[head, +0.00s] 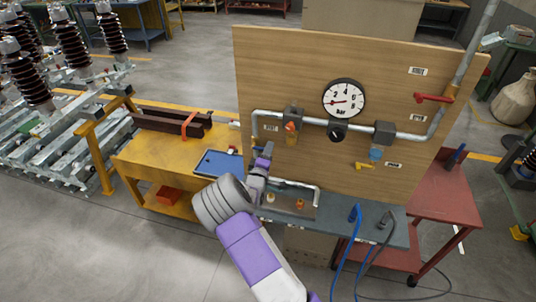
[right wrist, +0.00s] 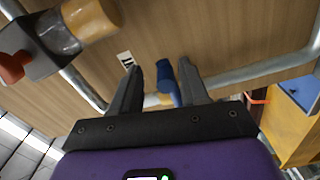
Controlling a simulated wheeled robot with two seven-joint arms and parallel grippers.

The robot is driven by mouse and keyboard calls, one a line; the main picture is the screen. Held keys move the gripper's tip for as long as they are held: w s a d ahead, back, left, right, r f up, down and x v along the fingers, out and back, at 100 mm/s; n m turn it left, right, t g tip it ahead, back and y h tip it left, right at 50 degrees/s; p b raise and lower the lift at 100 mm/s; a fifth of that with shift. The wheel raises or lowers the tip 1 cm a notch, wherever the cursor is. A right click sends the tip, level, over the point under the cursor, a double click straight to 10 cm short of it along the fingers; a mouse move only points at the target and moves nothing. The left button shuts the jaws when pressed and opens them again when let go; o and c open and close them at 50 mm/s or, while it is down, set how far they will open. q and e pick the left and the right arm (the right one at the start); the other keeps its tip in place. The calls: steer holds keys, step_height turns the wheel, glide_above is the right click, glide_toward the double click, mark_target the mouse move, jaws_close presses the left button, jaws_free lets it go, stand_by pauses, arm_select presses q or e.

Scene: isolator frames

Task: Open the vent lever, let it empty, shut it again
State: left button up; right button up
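A blue handle (right wrist: 165,76), which looks like the vent lever, shows between the fingers of my right gripper (right wrist: 158,88) in the right wrist view. The fingers are apart, with a gap on the handle's left. Whether the right finger touches it I cannot tell. In the head view my right gripper (head: 266,154) is at the lower left of the wooden board (head: 330,70), and it hides the handle. The round pressure gauge (head: 343,98) has a red needle pointing left; its exact reading is too small to tell. My left gripper is not in view.
A yellow bench (head: 150,160) with a blue tray (head: 216,163) stands left.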

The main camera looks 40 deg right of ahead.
steer(key=shift+f, duration=0.15)
steer(key=shift+s+a, duration=0.3)
steer(key=shift+a, duration=0.1)
steer(key=v, duration=0.6)
steer(key=shift+s+a, duration=0.2)
steer(key=shift+a, duration=0.05)
steer(key=s+a+f+m+g+y+b, duration=0.1)
steer(key=s+a+f+y, duration=0.2)
steer(key=f, duration=0.6)
steer(key=s+a+f+m+g+y+b, duration=0.1)
steer(key=s+a+f+g+y+b, duration=0.2)
steer(key=f, duration=0.5)
steer(key=s+a+f+m+y, duration=0.1)
steer(key=s+a+f+y, duration=0.25)
steer(key=f, duration=0.55)
steer(key=s+a+f+m+g+y+b, duration=0.2)
steer(key=s+a+f+g+y, duration=0.1)
steer(key=s+a, duration=0.5)
steer(key=s+a+f+m+g+y+b, duration=0.2)
steer(key=s+a+f+y, duration=0.3)
steer(key=a, duration=0.9)
steer(key=s+g+y, duration=0.1)
steer(key=s, duration=0.2)
steer(key=shift+a+f+m, duration=0.2)
steer(key=shift+a+m, duration=0.1)
steer(key=shift+a, duration=0.05)
